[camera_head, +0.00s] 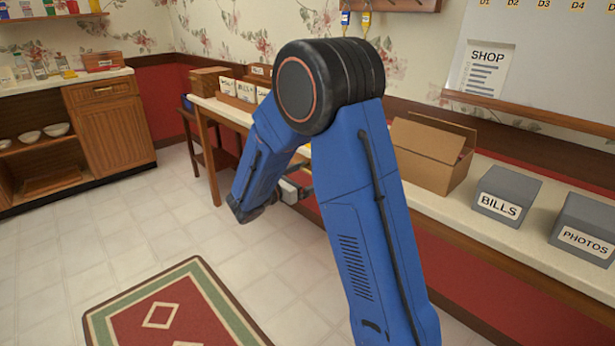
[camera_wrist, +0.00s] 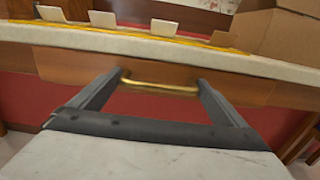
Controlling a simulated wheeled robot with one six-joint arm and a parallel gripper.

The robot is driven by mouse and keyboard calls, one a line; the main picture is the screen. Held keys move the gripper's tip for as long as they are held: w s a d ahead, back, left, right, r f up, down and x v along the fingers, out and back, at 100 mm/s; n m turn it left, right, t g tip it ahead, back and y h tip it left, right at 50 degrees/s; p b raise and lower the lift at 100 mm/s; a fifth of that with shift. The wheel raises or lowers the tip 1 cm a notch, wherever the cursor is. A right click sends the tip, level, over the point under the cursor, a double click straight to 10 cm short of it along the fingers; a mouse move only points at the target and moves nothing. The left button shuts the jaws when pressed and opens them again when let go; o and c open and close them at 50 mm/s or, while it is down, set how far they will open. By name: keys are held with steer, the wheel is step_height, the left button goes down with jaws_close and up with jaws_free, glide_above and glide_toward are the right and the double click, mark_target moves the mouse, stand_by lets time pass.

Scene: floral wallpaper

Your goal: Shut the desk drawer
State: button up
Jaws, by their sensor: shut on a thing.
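The desk drawer's wooden front (camera_wrist: 85,65) spans the middle of the wrist view, under the pale desk top. Its brass handle (camera_wrist: 160,86) runs crosswise between the two dark fingers of my gripper (camera_wrist: 160,79). The fingers are shut on the handle, one at each end of it. In the head view my blue arm covers the drawer, and only a small grey part of the gripper (camera_head: 291,191) shows beside the arm. How far the drawer stands out from the desk I cannot tell.
The desk top (camera_head: 482,165) holds an open cardboard box (camera_head: 425,160), a grey BILLS box (camera_head: 505,195) and a grey PHOTOS box (camera_head: 585,228). A stool (camera_head: 200,145) stands by the far desk end. Tiled floor and a red rug (camera_head: 165,315) lie to the left.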

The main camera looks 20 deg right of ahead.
steer(key=shift+x, duration=1.15)
steer(key=o, duration=1.1)
steer(key=shift+d, duration=0.15)
steer(key=v, duration=1.7)
steer(key=shift+a, duration=0.2)
